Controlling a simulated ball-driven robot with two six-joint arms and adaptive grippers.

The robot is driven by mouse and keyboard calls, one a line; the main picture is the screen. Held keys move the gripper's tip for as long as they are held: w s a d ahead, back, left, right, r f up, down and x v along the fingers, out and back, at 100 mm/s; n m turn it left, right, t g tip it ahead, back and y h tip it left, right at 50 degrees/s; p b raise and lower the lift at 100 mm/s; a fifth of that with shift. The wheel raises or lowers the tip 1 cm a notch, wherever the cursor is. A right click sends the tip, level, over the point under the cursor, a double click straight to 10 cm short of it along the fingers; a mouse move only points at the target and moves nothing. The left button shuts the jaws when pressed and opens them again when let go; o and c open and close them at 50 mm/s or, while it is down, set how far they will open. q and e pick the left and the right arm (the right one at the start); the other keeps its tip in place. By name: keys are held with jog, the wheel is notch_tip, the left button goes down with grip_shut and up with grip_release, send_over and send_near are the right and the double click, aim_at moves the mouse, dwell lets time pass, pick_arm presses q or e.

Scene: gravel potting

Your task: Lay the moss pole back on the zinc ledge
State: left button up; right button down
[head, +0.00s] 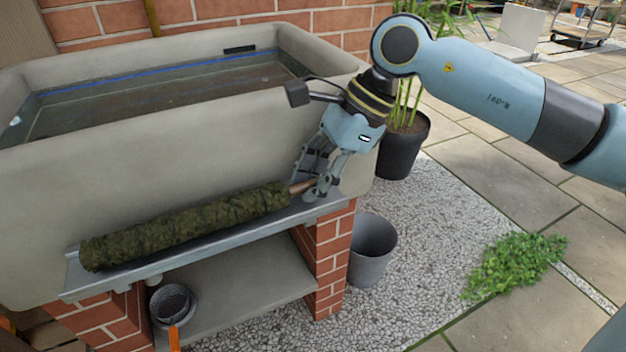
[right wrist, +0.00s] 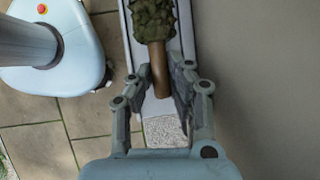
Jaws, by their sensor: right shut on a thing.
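The moss pole (head: 185,225) is a long, dark green mossy rod with a bare brown wooden end. It lies lengthwise along the zinc ledge (head: 200,254), against the front wall of the stone trough. It seems to rest on the ledge, though a small gap under it would be hard to see. My right gripper (head: 306,187) is shut on the wooden end at the ledge's right. In the right wrist view the brown end of the moss pole (right wrist: 158,65) sits between the fingers, over the zinc ledge (right wrist: 150,107). My left gripper is not in view.
The stone trough (head: 190,165) holds dark water behind the ledge. A grey bucket (head: 371,250) and a potted plant (head: 402,145) stand right. A green plant clump (head: 513,265) lies on the paving.

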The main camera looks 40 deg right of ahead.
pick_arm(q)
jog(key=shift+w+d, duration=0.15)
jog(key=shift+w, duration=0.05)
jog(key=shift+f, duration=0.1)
pick_arm(e)
jog(key=c, duration=1.2)
grip_release()
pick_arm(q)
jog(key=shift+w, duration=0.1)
pick_arm(e)
jog(key=v, duration=0.6)
jog(key=shift+d, duration=0.2)
jog(key=shift+s+d+r, duration=0.15)
jog(key=shift+r, duration=0.45)
